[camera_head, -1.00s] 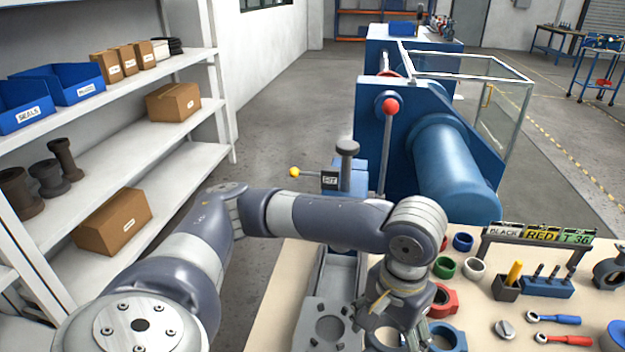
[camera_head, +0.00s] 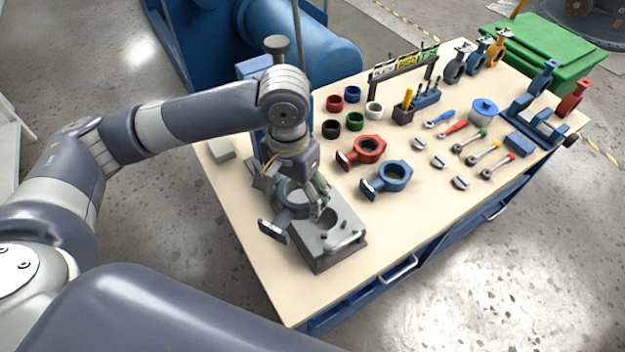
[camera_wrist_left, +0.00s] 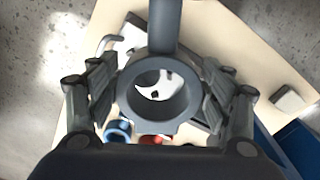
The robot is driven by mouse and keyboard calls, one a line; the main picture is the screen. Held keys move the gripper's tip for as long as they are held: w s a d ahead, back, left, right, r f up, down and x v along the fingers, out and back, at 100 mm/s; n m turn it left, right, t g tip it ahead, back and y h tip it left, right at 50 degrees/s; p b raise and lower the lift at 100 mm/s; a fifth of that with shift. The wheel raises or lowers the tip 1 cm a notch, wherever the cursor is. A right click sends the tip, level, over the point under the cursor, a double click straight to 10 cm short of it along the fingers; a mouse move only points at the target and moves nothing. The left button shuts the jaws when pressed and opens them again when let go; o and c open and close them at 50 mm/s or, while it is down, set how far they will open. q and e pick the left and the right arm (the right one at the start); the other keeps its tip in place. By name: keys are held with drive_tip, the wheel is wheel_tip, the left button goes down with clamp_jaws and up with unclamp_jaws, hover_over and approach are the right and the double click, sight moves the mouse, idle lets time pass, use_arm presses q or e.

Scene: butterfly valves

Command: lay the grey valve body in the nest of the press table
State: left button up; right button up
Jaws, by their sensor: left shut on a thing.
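The grey valve body (camera_head: 288,203) is held in the fingers of my left gripper (camera_head: 308,196), over the far left part of the press table's nest plate (camera_head: 347,222). Its neck and end flange (camera_head: 271,232) point toward the lower left. In the left wrist view the fingers close on both sides of the valve body's ring (camera_wrist_left: 156,126), and its neck (camera_wrist_left: 165,25) points up. A pale plate shows through the ring's bore. The nest plate has a round opening, partly exposed. The gap between valve body and plate is unclear. My right gripper is out of view.
A red valve body (camera_head: 368,149) and a blue valve body (camera_head: 393,176) lie just right of the plate.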

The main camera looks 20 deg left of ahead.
sight(317, 190)
use_arm(q)
drive_tip(key=w+d+m+p, duration=0.1)
drive_tip(key=p, duration=0.1)
drive_tip(key=w+d+f+m+p, duration=0.1)
drive_tip(key=p, duration=0.1)
drive_tip(key=w+d+f+m+p, duration=0.1)
drive_tip(key=w+m+p, duration=0.1)
drive_tip(key=shift+w+d+f+m+p, duration=0.25)
drive_tip(key=shift+f+m+p, duration=0.4)
drive_tip(key=shift+m, duration=0.05)
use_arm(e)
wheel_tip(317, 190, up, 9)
use_arm(q)
wheel_tip(317, 190, down, 7)
drive_tip(key=b, duration=0.6)
drive_tip(key=shift+f+b, duration=0.15)
drive_tip(key=shift+b, duration=0.15)
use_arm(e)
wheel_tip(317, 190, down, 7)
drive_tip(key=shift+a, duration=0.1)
use_arm(q)
drive_tip(key=shift+p, duration=0.4)
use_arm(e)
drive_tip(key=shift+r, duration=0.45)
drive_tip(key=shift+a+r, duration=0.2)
